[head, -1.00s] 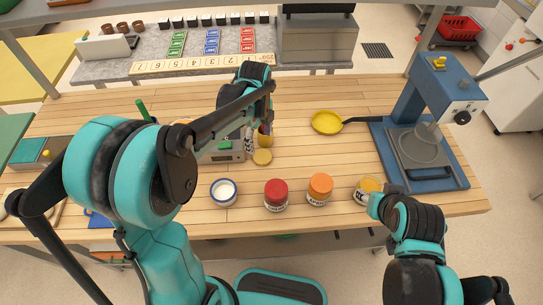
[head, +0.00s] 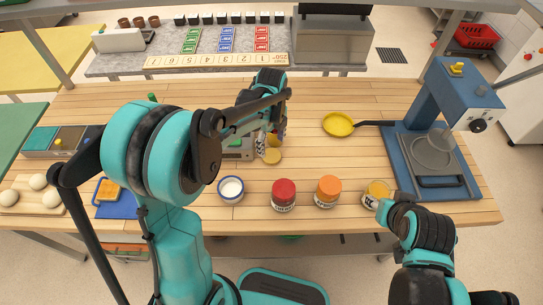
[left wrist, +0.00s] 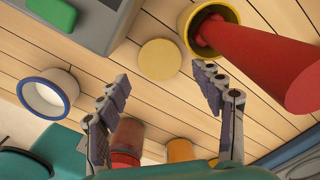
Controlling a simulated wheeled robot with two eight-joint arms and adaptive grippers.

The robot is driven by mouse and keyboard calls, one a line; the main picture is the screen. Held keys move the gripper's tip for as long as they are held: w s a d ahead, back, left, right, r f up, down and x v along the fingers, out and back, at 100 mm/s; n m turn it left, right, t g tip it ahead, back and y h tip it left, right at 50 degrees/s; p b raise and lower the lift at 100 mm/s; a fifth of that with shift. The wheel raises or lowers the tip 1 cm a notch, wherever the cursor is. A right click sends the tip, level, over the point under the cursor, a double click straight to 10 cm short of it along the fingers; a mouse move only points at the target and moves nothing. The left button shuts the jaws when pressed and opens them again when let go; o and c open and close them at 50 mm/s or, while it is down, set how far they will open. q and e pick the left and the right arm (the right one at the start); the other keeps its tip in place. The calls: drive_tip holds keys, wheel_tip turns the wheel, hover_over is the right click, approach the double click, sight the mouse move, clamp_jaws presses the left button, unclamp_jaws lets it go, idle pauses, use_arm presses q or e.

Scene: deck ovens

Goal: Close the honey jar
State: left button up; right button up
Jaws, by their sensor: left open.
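A jar with a yellow top or contents and a small label (head: 376,190) stands near the table's front right; I take it as the honey jar. My right gripper (head: 388,208) is beside it; its fingers are too small to read. A flat round yellow disc, seemingly a lid (head: 271,156), lies on the table and shows in the left wrist view (left wrist: 160,60). My left gripper (left wrist: 161,78) is open and empty, its fingertips on either side of the disc in that view and apart from it. In the head view the left gripper (head: 262,142) is just above the disc.
A yellow hollow cup (left wrist: 186,32) with a red tapered object (left wrist: 270,60) stands close to my left gripper. A blue-rimmed white cup (head: 231,188), red-lidded jar (head: 284,195) and orange-lidded jar (head: 328,190) line the front. A yellow pan (head: 338,124) and blue press (head: 420,160) are right.

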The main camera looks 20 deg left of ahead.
sight(271, 156)
use_arm(q)
wheel_tip(271, 156, down, 5)
drive_tip(key=shift+f+b, duration=0.15)
drive_tip(key=shift+b, duration=0.75)
drive_tip(key=c, duration=0.5)
